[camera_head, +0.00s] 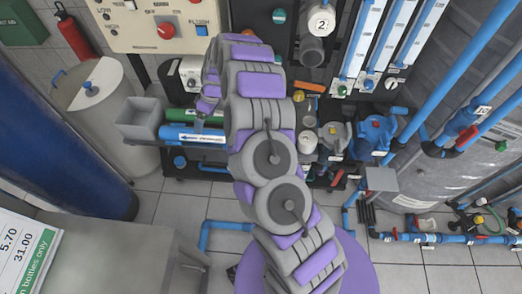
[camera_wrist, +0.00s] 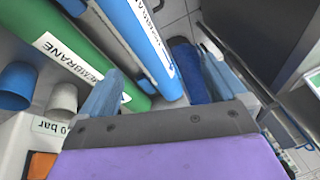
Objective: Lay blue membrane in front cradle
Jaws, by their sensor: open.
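The blue membrane (camera_head: 195,136) is a blue tube with a white label, lying level on the rack on the near side of the green membrane (camera_head: 185,114). In the wrist view the blue membrane (camera_wrist: 145,40) runs diagonally beside the green one (camera_wrist: 75,50), and its near end shows between my fingers. My gripper (camera_wrist: 160,62) is open with nothing held. Its left finger overlaps the green tube in the picture; its right finger stands clear to the right of the blue tube. In the head view my arm hides most of the gripper. The cradles under the tubes are hidden.
A grey open box (camera_head: 140,118) stands left of the tubes. A control panel (camera_head: 160,25) is behind. Blue pump and pipework (camera_head: 375,132) lie to the right. A grey bench (camera_head: 110,255) is at the front left. Tiled floor is free before the rack.

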